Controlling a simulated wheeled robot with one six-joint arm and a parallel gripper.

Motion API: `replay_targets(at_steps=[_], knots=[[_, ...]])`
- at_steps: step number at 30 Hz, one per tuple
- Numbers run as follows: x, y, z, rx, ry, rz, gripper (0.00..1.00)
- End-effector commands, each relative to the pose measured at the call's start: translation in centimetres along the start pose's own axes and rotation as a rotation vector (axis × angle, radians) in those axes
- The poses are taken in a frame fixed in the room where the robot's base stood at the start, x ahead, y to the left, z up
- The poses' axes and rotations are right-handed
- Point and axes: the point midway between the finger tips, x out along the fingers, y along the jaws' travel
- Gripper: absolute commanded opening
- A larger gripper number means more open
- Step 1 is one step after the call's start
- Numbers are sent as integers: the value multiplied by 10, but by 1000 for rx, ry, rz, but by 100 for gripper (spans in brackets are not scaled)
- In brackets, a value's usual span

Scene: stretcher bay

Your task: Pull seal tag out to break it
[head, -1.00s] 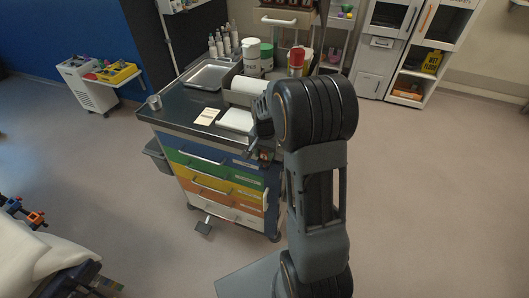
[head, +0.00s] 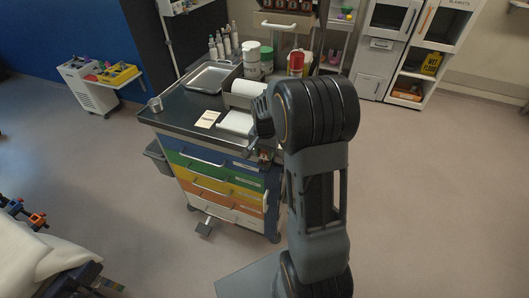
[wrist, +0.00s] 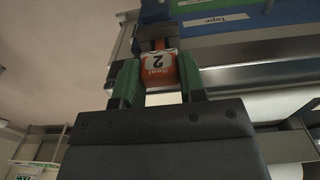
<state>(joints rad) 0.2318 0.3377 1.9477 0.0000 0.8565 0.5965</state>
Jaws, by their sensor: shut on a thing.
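A dark block (wrist: 158,32) lies directly beyond the tag, by the cart's blue drawer front. I cannot tell whether the tag is still joined to it. In the head view my gripper (head: 262,152) is at the upper right corner of the drawer cart (head: 205,158), partly hidden by my arm. The tag is hardly visible there.
The cart top holds a metal tray (head: 212,77), a white roll (head: 244,90), a paper card (head: 207,119) and several bottles. Its colored drawers are shut. A white shelf unit (head: 410,50) stands behind at right. The floor right of my arm is clear.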

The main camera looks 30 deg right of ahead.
Motion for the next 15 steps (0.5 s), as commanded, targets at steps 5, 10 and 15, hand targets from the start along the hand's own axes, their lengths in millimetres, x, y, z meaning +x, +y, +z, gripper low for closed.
replay_targets(at_steps=[5,10,15], knots=[[-7,0,0,0,1,0,11],[-13,0,0,0,1,-1,11],[-18,0,0,0,1,-1,11]])
